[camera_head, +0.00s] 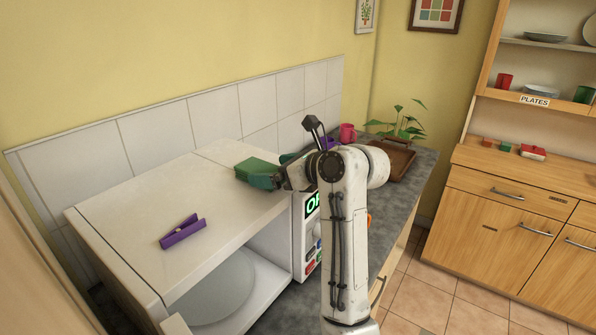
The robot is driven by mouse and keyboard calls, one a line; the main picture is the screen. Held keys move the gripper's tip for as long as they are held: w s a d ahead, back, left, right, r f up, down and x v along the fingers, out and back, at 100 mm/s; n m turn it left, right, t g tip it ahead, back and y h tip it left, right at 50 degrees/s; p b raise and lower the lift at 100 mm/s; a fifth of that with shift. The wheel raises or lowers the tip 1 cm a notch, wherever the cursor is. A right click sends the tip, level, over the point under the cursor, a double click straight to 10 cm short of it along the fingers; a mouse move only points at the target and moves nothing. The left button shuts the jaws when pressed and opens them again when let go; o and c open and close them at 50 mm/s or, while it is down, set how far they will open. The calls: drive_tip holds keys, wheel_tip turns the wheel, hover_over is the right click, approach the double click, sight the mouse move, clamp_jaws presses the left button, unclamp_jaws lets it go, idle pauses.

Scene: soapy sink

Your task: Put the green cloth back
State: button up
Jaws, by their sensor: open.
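The green cloth (259,166) shows as a small, flat, folded green piece at the right part of the microwave's top. My gripper (257,179) is at the cloth's near right side, with a teal finger along its near edge. The gripper is open. My wrist and arm hide the cloth's right side, so I cannot tell whether the other finger touches it or whether the cloth rests fully on the top.
The white microwave (130,222) stands open at left, with a glass plate (222,288) inside and a purple clip (182,231) on top. Behind my arm on the grey counter are a pink mug (348,133) and a plant (404,122) by a brown tray (394,160). A wooden cabinet (515,200) stands right.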

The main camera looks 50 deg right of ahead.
drive_tip(key=b+v, duration=0.1)
drive_tip(key=v, duration=0.8)
